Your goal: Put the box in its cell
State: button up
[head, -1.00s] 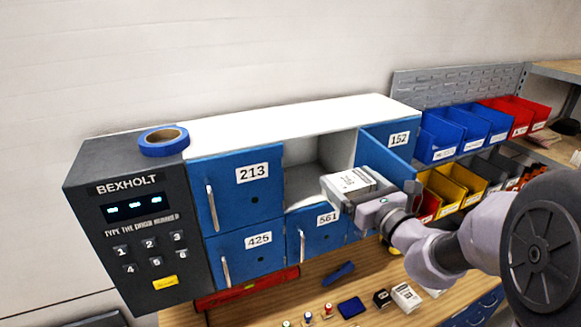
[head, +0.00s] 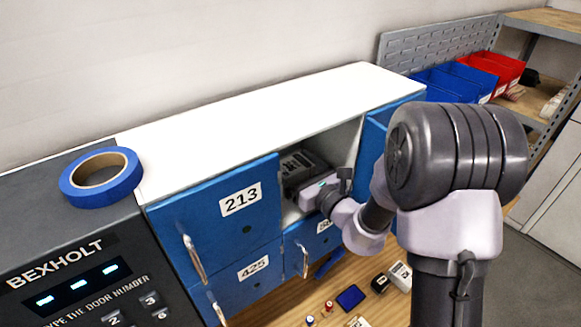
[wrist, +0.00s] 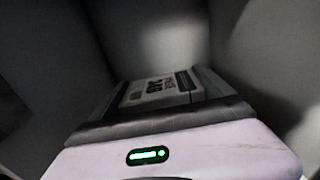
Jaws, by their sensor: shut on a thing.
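My gripper (head: 318,190) reaches through the open doorway of the upper cell (head: 345,141) to the right of door 213 (head: 240,208). It is shut on the box (head: 300,163), a labelled carton that looks dark in the cell's shade. In the wrist view the box (wrist: 160,90) sits between the jaws (wrist: 165,105), with the cell's grey walls (wrist: 245,45) around it. The cell's open door (head: 374,135) stands swung out to the right, partly hidden by my arm. I cannot tell whether the box touches the cell floor.
Blue tape (head: 101,180) lies on the keypad unit (head: 70,265). Doors 425 (head: 245,275) and 561 (head: 312,235) are shut below. Small items, including a blue pad (head: 351,297), lie on the wooden bench. Blue bins (head: 450,85) and red bins (head: 495,68) stand at the right.

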jog(key=shift+w+f, duration=0.15)
jog(key=shift+f, duration=0.15)
jog(key=shift+s+d+r, duration=0.1)
jog(key=shift+s+r, duration=0.05)
jog(key=shift+s, duration=0.15)
jog(key=o, duration=1.4)
jog(key=shift+f, duration=0.25)
jog(key=shift+o, duration=0.7)
jog(key=shift+w, duration=0.2)
jog(key=shift+s+r, duration=0.15)
jog(key=shift+r, duration=0.2)
jog(key=b+v, duration=0.3)
jog(key=v, duration=0.8)
jog(key=shift+d+f+b, duration=0.1)
jog(key=shift+f+b, duration=0.1)
jog(key=shift+b, duration=0.1)
jog(key=shift+s+d+r, duration=0.1)
jog(key=shift+s+d, duration=0.05)
jog(key=shift+s, duration=0.2)
